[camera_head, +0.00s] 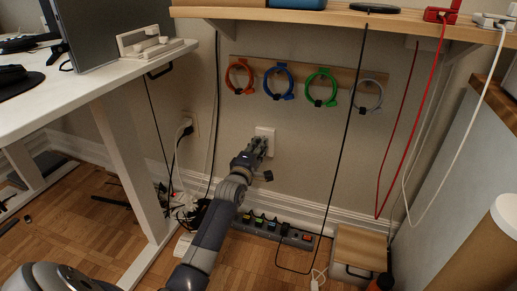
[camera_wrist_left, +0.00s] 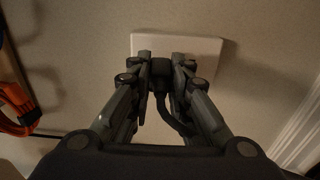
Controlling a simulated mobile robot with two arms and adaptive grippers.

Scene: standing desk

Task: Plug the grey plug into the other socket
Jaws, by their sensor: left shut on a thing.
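My left gripper (camera_head: 262,143) reaches up to the white socket plate (camera_head: 266,132) on the wall. In the left wrist view my left gripper (camera_wrist_left: 160,68) is shut on the grey plug (camera_wrist_left: 161,70). The plug looks dark grey, and its cable bends down to the right between the fingers. The plug is in front of the white socket plate (camera_wrist_left: 205,46), near its middle; I cannot tell whether it is seated. A second wall socket (camera_head: 193,124) to the left has a dark plug (camera_head: 185,130) at it. My right gripper is not in view.
A power strip (camera_head: 268,230) with coloured switches lies on the floor below. Coiled orange (camera_head: 231,80), blue (camera_head: 291,82), green (camera_head: 333,86) and grey (camera_head: 380,96) cables hang above. A black cable (camera_head: 346,140) hangs right of my arm. A white desk (camera_head: 95,85) stands left.

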